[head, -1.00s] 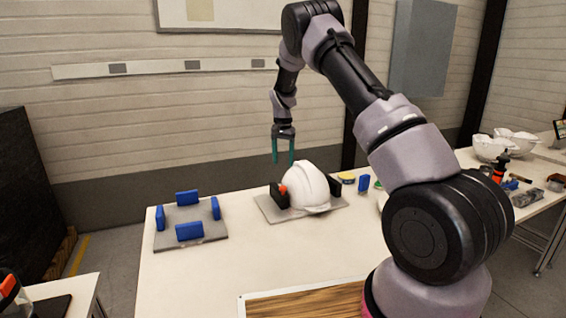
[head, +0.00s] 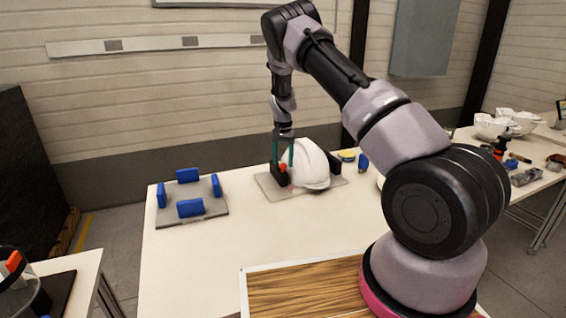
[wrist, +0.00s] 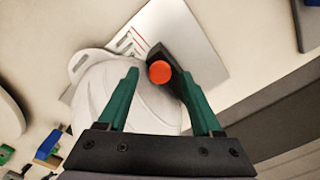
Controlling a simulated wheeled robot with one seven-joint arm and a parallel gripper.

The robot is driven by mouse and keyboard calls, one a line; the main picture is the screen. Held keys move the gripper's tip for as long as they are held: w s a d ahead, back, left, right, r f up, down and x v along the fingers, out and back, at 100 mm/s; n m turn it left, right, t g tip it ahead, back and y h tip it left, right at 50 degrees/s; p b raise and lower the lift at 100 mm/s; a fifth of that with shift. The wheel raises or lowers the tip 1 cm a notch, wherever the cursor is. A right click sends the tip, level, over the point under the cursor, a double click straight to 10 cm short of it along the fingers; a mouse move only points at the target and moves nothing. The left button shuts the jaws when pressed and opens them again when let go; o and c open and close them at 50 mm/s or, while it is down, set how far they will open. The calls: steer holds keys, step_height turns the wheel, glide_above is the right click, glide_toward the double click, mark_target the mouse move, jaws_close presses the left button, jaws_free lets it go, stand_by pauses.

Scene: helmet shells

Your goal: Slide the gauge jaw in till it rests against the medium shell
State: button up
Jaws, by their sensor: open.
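The white medium shell (head: 312,166) sits on the grey gauge plate (head: 262,186) between two black jaws. The gauge jaw (head: 275,176) with an orange knob (head: 283,168) stands at the shell's left. The other black jaw (head: 335,161) is at its right. My gripper (head: 283,161) is open, its two green fingers pointing down at the knob. In the wrist view, the orange knob (wrist: 160,72) shows between the fingertips, with the shell (wrist: 95,90) beside and below. I cannot tell whether the fingers touch the knob or whether the jaw touches the shell.
A grey plate with several upright blue blocks (head: 190,208) lies at the left of the table. A small blue block (head: 363,162) stands right of the gauge. The table (head: 215,255) in front of the gauge is clear, with a wood-topped board (head: 305,288) nearer me.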

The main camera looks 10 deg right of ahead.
steer(key=shift+f, duration=0.55)
jaws_close()
stand_by(1.1)
